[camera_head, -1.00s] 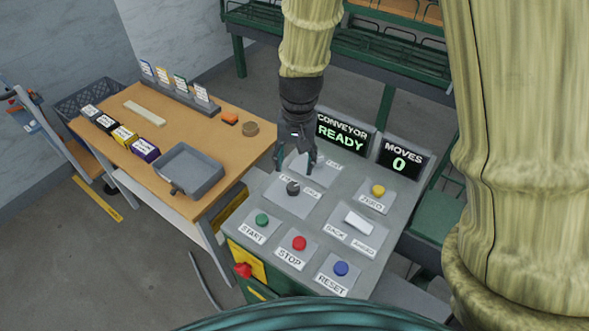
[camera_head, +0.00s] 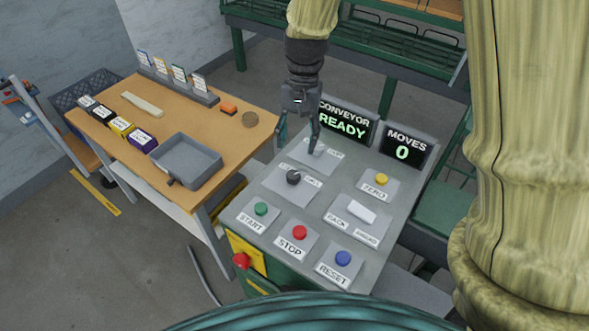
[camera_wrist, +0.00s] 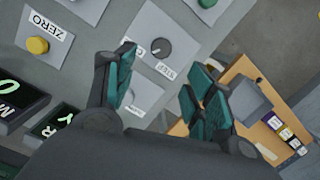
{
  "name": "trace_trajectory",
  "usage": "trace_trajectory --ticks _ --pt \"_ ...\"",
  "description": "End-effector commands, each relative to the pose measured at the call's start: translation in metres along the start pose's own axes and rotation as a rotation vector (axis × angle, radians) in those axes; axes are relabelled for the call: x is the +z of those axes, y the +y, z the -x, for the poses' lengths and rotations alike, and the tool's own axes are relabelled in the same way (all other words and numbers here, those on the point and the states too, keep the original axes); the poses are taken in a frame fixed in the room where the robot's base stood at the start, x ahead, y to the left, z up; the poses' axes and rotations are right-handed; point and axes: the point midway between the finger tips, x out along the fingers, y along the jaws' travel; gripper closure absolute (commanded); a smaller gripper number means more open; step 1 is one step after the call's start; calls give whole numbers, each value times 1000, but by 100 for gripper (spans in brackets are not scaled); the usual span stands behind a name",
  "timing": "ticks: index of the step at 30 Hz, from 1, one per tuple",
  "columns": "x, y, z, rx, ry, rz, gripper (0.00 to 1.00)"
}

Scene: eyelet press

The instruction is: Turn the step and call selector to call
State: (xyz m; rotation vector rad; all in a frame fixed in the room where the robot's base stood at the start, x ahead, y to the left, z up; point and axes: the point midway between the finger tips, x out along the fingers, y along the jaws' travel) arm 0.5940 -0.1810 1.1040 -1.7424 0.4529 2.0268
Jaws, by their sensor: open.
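The step and call selector is a dark round knob (camera_head: 293,177) on a light plate of the grey sloped panel. In the wrist view the knob (camera_wrist: 161,47) has a STEP label beside it. The other label is too small to read, and I cannot tell where the knob points. My gripper (camera_head: 298,147) is open and empty above the panel, on the display side of the knob. In the wrist view its fingers stand apart, with the knob beyond their tips. A second labelled plate with a pale control (camera_head: 317,151) lies close to my right finger.
A yellow ZERO button (camera_head: 381,179), a white rocker (camera_head: 361,211) and START, STOP and RESET buttons share the panel. The conveyor display (camera_head: 343,123) reads READY and the moves display (camera_head: 402,152) reads 0. A wooden table (camera_head: 110,135) with a grey tray stands left.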

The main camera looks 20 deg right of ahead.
Motion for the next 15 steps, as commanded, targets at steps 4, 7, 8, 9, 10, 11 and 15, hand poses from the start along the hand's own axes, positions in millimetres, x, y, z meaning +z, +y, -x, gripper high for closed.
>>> trace_trajectory --ticks 4,7,8,9,10,11,15 --pt "-17 0 -13 -4 -115 -73 46" --pt "-23 0 -10 -6 -176 -106 46" --pt "-24 0 -9 -7 -190 -114 46" --pt "-25 0 -7 -7 -204 -122 46" --pt "-26 0 -6 -7 -213 -126 46" --pt "-26 0 -5 -7 -220 -130 46" --pt "-24 1 -7 -6 -234 -135 46"
